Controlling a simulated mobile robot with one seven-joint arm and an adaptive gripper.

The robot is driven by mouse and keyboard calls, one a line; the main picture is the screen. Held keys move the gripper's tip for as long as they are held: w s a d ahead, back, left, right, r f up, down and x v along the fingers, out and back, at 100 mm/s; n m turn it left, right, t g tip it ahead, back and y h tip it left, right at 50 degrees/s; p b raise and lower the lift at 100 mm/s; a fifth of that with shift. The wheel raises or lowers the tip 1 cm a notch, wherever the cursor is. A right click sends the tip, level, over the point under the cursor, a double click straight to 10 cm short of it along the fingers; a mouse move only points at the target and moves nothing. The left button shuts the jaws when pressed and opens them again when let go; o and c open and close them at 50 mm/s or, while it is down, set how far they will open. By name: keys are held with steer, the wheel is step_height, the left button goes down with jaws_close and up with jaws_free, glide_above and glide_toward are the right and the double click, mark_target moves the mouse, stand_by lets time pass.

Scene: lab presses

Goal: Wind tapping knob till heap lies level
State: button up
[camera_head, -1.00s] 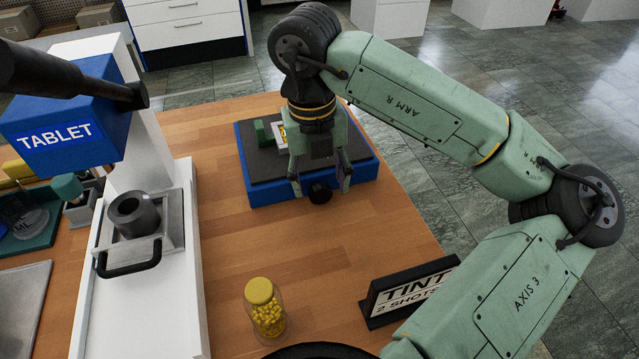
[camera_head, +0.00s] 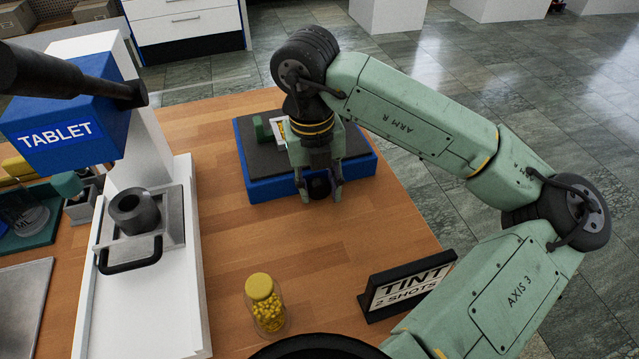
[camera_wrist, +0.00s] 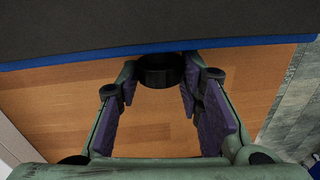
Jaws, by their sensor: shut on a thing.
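The black round tapping knob (camera_head: 319,187) sticks out of the front side of a blue base with a dark top (camera_head: 262,160). My gripper (camera_head: 320,193) points down and is shut on the knob, one finger on each side. In the wrist view the knob (camera_wrist: 160,72) shows between the purple finger pads. A green block (camera_head: 262,129) and a small white frame with some yellow (camera_head: 280,133) stand on the base, partly behind my gripper. I cannot make out the heap or whether it is level.
A white press with a blue TABLET head (camera_head: 55,135) and a grey cup (camera_head: 134,212) stands at the left. A jar of yellow pellets (camera_head: 266,305) and a TINT sign (camera_head: 408,287) stand towards the front. The wooden table between (camera_head: 250,235) is clear.

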steer(key=c, duration=0.4)
steer(key=shift+w+d+f+y+b, duration=0.15)
steer(key=shift+f+y+b, duration=0.35)
steer(key=shift+b, duration=0.6)
steer(key=shift+c, duration=0.2)
steer(key=shift+d+r+g+y+b, duration=0.15)
steer(key=shift+g+y+b, duration=0.35)
steer(key=shift+y+b, duration=0.6)
steer(key=shift+r+y+b, duration=0.3)
steer(key=shift+y+b, duration=0.25)
steer(key=shift+y, duration=0.05)
steer(key=o, duration=1.1)
steer(key=shift+o, duration=0.2)
